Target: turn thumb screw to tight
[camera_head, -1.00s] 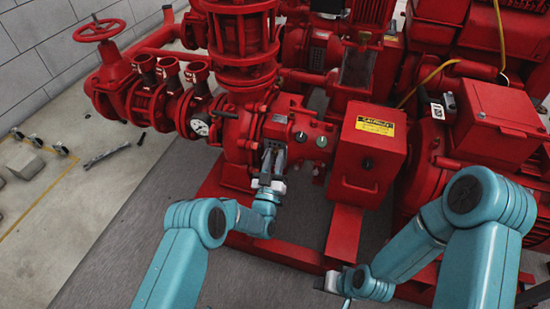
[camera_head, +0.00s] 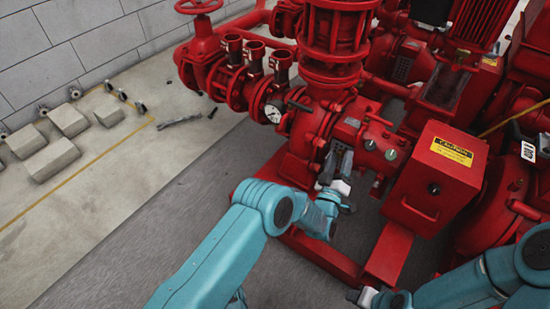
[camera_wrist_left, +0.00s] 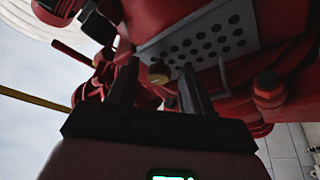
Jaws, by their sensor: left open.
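A small brass-coloured knob (camera_wrist_left: 158,73), which looks like the thumb screw, shows in the left wrist view below a perforated grey plate (camera_wrist_left: 205,40). It appears between the two fingers of my left gripper (camera_wrist_left: 160,70), which is open. The fingers look apart from the knob. In the head view my left gripper (camera_head: 338,162) is at the front of the red pump casing (camera_head: 312,125) and hides part of it; I cannot make out the knob there. My right gripper (camera_head: 364,297) is low at the bottom edge, away from the pump, its fingers unclear.
A red control box (camera_head: 435,180) with a yellow caution label stands right of the left gripper. A pressure gauge (camera_head: 273,114) and red pipework (camera_head: 235,75) are to its left. Concrete blocks (camera_head: 45,160) and a wrench (camera_head: 178,121) lie on the floor at left.

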